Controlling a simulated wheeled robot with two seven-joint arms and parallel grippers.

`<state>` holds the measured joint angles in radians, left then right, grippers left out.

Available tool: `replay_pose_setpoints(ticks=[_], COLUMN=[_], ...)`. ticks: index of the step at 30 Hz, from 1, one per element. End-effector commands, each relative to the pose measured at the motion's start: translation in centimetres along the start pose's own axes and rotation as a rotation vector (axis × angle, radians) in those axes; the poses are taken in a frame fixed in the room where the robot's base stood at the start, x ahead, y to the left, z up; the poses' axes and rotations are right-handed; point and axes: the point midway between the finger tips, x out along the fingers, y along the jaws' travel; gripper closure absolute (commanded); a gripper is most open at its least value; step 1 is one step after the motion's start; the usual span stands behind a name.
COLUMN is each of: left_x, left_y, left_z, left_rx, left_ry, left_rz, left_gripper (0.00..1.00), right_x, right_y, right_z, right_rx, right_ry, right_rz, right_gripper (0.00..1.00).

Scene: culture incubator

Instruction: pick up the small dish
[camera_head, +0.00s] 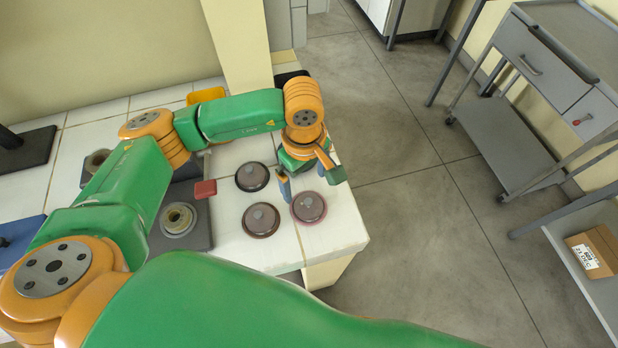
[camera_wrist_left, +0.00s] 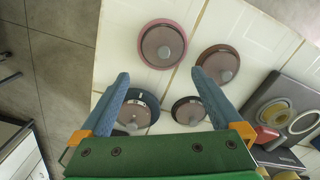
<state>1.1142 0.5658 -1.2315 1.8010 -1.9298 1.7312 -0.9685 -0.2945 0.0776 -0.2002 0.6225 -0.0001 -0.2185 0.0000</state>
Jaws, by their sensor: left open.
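Several round lidded dishes with grey knobs stand on the white tiled counter. One with a pink rim (camera_head: 309,210) is near the counter's right edge; it also shows in the left wrist view (camera_wrist_left: 162,47). A brown-rimmed dish (camera_head: 261,222) is left of it, and a dark-rimmed dish (camera_head: 252,178) is behind that. Another dark dish (camera_wrist_left: 139,112) shows in the wrist view; in the head view my gripper hides it. I cannot tell for certain which is the small dish. My left gripper (camera_head: 310,183) is open and empty above the dishes, fingers apart, pointing down.
A grey block with a ring-shaped fitting (camera_head: 178,220) and a red piece (camera_head: 205,189) lie left of the dishes. A yellow object (camera_head: 205,95) is behind my arm. The counter (camera_head: 335,232) ends just right of the dishes. A grey cart (camera_head: 560,50) stands across the open floor.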

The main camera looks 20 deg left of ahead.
Motion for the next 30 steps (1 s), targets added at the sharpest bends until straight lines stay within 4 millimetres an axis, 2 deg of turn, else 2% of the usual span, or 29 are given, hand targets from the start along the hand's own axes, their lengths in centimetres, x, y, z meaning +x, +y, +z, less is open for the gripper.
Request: replay_pose_setpoints(ticks=[5, 8, 12, 19, 21, 27, 30], left_x=[2.0, 3.9, 6.5, 6.9, 6.9, 6.9, 6.9], left_y=[0.0, 0.2, 0.3, 0.3, 0.3, 0.3, 0.3], left_z=[0.4, 0.8, 0.8, 0.8, 0.8, 0.8, 0.8], left_rx=[0.000, 0.000, 0.000, 0.001, 0.001, 0.001, 0.001], left_ry=[-0.003, -0.005, -0.004, -0.003, -0.003, -0.003, -0.003], left_rz=[-0.006, -0.008, -0.004, 0.000, 0.000, 0.000, 0.000], left_gripper=[0.00, 0.00, 0.00, 0.00, 0.21, 0.74, 0.75], right_x=[-1.8, -3.1, -3.2, -3.0, -3.0, -3.0, -3.0], right_y=[0.0, 0.0, 0.0, 0.1, 0.1, 0.1, 0.1], right_z=[0.1, 0.3, 0.5, 0.3, 0.2, 0.2, 0.2], right_rx=[0.000, 0.000, 0.000, 0.000, 0.000, -0.001, -0.001], right_ry=[-0.005, -0.013, -0.016, -0.012, -0.011, -0.010, -0.010], right_rz=[-0.001, -0.001, -0.001, 0.001, 0.001, 0.002, 0.002], right_gripper=[0.50, 0.50, 0.50, 0.50, 0.50, 0.50, 0.50])
